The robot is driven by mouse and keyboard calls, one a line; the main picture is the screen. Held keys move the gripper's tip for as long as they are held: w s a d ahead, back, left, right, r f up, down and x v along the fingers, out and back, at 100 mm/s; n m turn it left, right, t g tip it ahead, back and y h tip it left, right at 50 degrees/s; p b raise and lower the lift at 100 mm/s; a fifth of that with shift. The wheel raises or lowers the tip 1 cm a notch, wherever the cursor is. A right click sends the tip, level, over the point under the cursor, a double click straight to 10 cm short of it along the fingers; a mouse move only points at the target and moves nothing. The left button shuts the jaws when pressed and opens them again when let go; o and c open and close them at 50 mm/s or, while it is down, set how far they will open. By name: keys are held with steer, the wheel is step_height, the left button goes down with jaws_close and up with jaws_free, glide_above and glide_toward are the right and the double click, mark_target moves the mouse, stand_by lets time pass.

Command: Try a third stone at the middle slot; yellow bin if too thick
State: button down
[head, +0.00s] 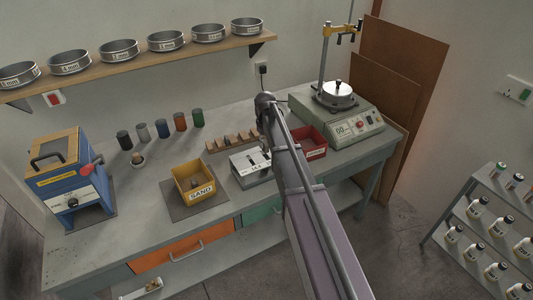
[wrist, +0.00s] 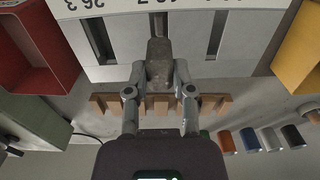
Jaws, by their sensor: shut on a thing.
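My gripper (wrist: 160,74) is shut on a grey, rough stone (wrist: 159,60) in the wrist view. The stone is in line with the middle slot (wrist: 158,24) of the pale slotted gauge (wrist: 187,52); I cannot tell whether its tip is inside the slot. The gauge also shows in the head view (head: 243,171), partly hidden by my arm, which also hides the gripper and stone there. The yellow bin (head: 185,194) stands left of the gauge on a dark mat, with something small and brownish inside. It also shows in the wrist view (wrist: 300,45).
A red bin (head: 318,153) stands right of my arm, near a machine with a round pan (head: 337,95). A notched wooden rack (head: 220,146) lies behind the gauge. Several coloured cylinders (head: 180,122) stand at the back. A blue machine (head: 75,185) is at left.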

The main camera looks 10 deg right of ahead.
mark_target(265, 143)
steer(key=shift+r+p, duration=2.15)
steer(key=shift+r, duration=0.1)
